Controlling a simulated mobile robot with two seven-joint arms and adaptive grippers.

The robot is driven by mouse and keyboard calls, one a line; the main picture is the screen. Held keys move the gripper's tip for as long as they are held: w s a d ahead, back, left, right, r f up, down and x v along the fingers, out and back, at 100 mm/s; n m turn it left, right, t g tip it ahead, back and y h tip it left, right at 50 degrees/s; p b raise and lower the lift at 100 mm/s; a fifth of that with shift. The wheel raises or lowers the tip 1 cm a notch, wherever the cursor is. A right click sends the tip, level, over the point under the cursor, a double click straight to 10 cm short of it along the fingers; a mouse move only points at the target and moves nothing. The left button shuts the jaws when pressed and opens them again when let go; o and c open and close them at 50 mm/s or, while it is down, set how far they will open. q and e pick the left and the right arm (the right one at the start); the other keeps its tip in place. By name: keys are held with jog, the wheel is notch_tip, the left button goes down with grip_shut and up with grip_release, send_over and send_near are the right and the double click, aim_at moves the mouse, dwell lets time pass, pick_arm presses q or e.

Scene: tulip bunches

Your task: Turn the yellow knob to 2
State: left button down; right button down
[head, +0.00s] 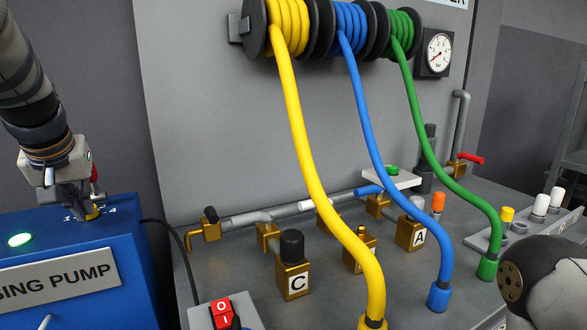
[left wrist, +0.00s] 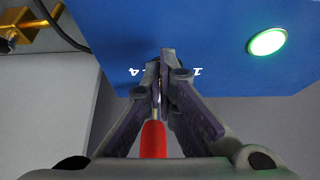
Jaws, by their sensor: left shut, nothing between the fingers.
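There my left gripper (left wrist: 160,75) is shut and empty. The knob is hidden in that view, so its setting and any contact cannot be told. My right gripper is not in view.
A red piece with a metal shaft (left wrist: 153,138) shows between my left fingers' bases; what it belongs to is unclear. A green lamp (head: 20,240) glows on the box. Yellow, blue and green hoses, brass valves and a red switch (head: 222,312) stand to the right.

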pick_arm(q)
jog(key=shift+f, duration=0.7)
jog(key=shift+w+a, duration=0.2)
jog(key=shift+a, duration=0.1)
dwell(0.3)
jog(key=shift+s+a, duration=0.25)
jog(key=shift+a, duration=0.15)
jog(key=shift+s, duration=0.1)
dwell(0.4)
